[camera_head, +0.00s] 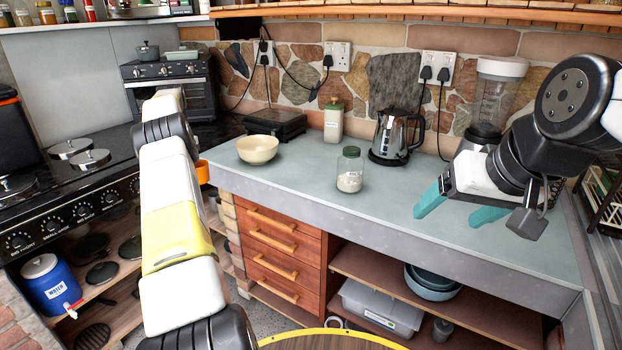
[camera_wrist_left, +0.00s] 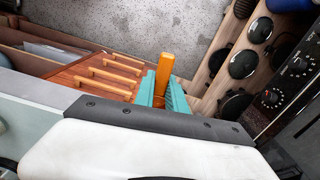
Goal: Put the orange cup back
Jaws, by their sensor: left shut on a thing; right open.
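The orange cup (camera_head: 203,172) shows as a small piece beside my left arm in the head view, at the left end of the counter. In the left wrist view the orange cup (camera_wrist_left: 165,68) is between the teal fingers of my left gripper (camera_wrist_left: 163,92), which is shut on it. In that view it is in front of the drawers and the floor. In the head view my left arm hides the left gripper and most of the cup. My right gripper (camera_head: 455,208) is open and empty over the right part of the counter.
The counter (camera_head: 400,225) holds a cream bowl (camera_head: 257,149), a glass jar (camera_head: 349,170), a kettle (camera_head: 395,136), a green-and-white bottle (camera_head: 333,120) and a blender (camera_head: 492,100). A stove (camera_head: 60,205) stands at left. The counter's front middle is clear.

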